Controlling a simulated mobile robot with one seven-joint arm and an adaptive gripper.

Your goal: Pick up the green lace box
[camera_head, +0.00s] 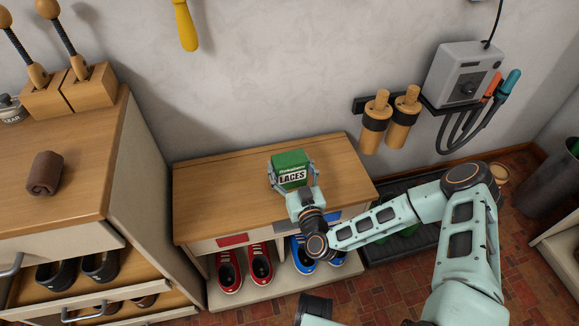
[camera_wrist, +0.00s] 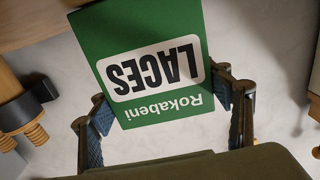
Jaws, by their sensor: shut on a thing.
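The green lace box (camera_head: 290,160), with a white "LACES" label, is between the fingers of my gripper (camera_head: 293,180) in the head view. In the wrist view the green lace box (camera_wrist: 130,40) fills the upper middle, its lettering upside down. My gripper (camera_wrist: 165,112) is shut on it, one finger at each side. The box appears over the wooden bench top (camera_head: 220,185); the wrist view shows pale wall behind it, and I cannot tell exactly how far it is from the wood.
Red shoes (camera_head: 245,268) and blue shoes (camera_head: 303,254) stand under the bench. A taller wooden cabinet (camera_head: 60,120) with a brown roll (camera_head: 44,173) is at left. Two wooden-handled tools (camera_head: 391,120) and a grey wall unit (camera_head: 463,75) are at right. The bench top is otherwise clear.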

